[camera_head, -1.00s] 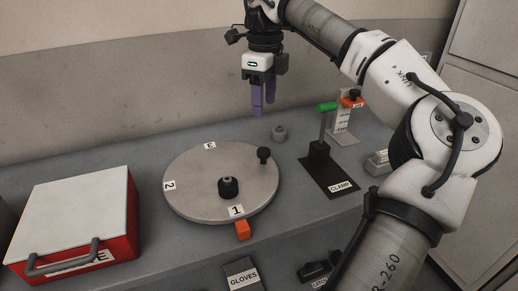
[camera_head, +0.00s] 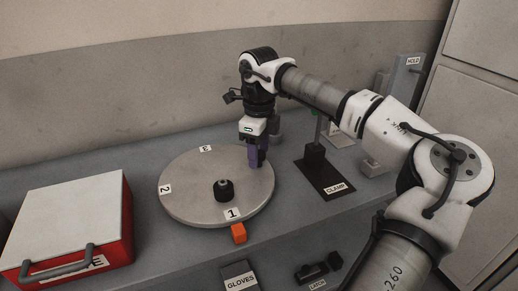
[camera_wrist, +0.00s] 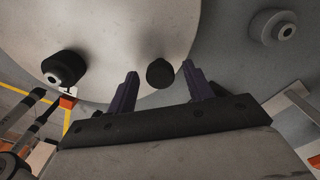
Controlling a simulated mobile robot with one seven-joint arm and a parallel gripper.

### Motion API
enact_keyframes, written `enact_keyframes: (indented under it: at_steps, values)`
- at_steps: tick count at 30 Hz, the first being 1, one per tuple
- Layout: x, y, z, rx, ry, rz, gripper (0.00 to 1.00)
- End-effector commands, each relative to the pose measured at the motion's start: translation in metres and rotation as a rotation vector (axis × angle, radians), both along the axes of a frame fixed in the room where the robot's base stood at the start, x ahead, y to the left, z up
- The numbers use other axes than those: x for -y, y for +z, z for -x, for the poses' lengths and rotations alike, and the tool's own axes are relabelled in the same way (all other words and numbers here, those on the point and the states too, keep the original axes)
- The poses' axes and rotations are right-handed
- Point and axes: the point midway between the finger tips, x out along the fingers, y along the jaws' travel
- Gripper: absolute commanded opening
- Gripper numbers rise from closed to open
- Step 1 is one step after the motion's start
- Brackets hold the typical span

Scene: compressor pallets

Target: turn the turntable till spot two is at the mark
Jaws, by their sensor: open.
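The round grey turntable (camera_head: 190,205) lies flat on the bench, with labels 1 (camera_head: 232,213), 2 (camera_head: 165,189) and 3 (camera_head: 206,149) around its rim. Spot 1 is beside the orange mark (camera_head: 238,233) at the front edge; spot 2 is at the left. A black hub (camera_head: 223,190) stands at the centre. My gripper (camera_head: 257,164) is low over the turntable's right rim, fingers pointing down. In the wrist view, the black knob (camera_wrist: 160,73) shows between the open, separated fingers. The head view hides the knob behind the gripper.
A red box (camera_head: 127,220) with a pale lid and handle stands left of the turntable. The black clamp base (camera_head: 325,178) is to the right. A grey round part (camera_wrist: 272,27) lies behind the turntable rim. A gloves holder (camera_head: 240,275) and latch (camera_head: 318,271) are in front.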

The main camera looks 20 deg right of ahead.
Motion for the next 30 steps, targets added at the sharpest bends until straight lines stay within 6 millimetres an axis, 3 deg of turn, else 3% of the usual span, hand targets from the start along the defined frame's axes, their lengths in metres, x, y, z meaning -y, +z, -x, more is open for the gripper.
enact_keyframes:
  at_steps: [3,15,30]
  values:
    - [0.000,0.000,0.000,0.000,0.000,0.000,0.49]
    - [0.000,0.000,0.000,-0.001,0.000,-0.001,0.00]
    - [0.011,0.003,-0.012,-0.002,0.040,-0.003,0.00]
